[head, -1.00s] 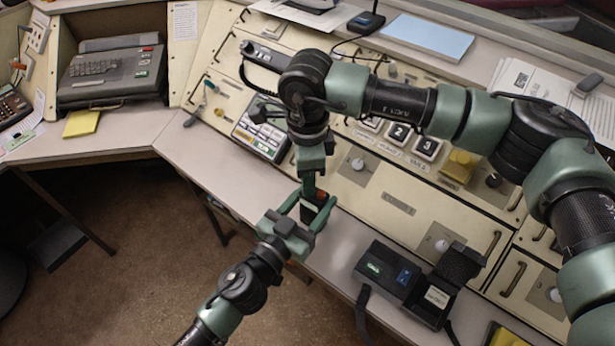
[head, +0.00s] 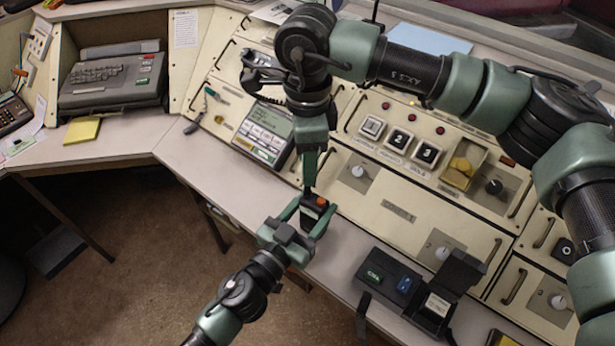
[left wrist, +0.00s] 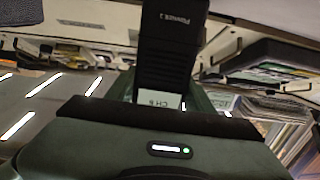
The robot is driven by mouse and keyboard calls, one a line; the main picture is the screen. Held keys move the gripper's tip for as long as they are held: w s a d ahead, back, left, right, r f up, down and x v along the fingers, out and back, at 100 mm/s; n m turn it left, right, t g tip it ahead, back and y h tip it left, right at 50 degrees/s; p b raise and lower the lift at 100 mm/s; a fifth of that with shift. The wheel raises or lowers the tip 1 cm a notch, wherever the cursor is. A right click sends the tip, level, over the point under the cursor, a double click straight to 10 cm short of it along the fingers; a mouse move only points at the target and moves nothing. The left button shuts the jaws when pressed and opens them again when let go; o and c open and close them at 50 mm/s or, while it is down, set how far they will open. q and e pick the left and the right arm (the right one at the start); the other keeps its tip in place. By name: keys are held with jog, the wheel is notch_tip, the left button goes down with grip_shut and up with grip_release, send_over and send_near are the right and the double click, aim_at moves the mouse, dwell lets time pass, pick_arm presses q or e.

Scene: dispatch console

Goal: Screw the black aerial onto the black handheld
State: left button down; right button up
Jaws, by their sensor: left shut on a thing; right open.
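The black handheld (head: 314,213) stands in my left gripper (head: 313,220), whose green fingers close on its sides. An orange-red knob shows on its top. In the left wrist view the handheld (left wrist: 172,45) fills the upper middle, with a "CH 6" label low on it. My right gripper (head: 309,180) is open and points down just above the handheld's top. A thin dark piece, apparently the black aerial (head: 308,189), shows between the right fingertips and the handheld. I cannot tell how it is seated; the right fingers partly hide it.
A display panel with keys (head: 264,133) is behind my right gripper. The sloping console with knobs and handles runs behind. The desk strip at left (head: 190,155) is clear.

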aim_at(309, 214)
jog(key=shift+r, duration=2.25)
pick_arm(q)
jog(key=shift+c, duration=2.4)
grip_release()
jog(key=shift+s+a+f, duration=0.1)
jog(key=shift+s+a, duration=0.15)
jog(key=shift+s, duration=0.15)
pick_arm(e)
jog(key=shift+f, duration=0.15)
pick_arm(q)
jog(key=b+v, duration=0.1)
jog(key=v, duration=0.4)
jog(key=shift+s+a+b, duration=0.15)
jog(key=shift+s+b, duration=0.1)
jog(key=shift+b, duration=0.15)
pick_arm(e)
jog(key=shift+f, duration=0.7)
pick_arm(q)
jog(key=shift+s+a, duration=0.35)
jog(key=shift+s, duration=0.2)
pick_arm(e)
jog(key=shift+f, duration=0.15)
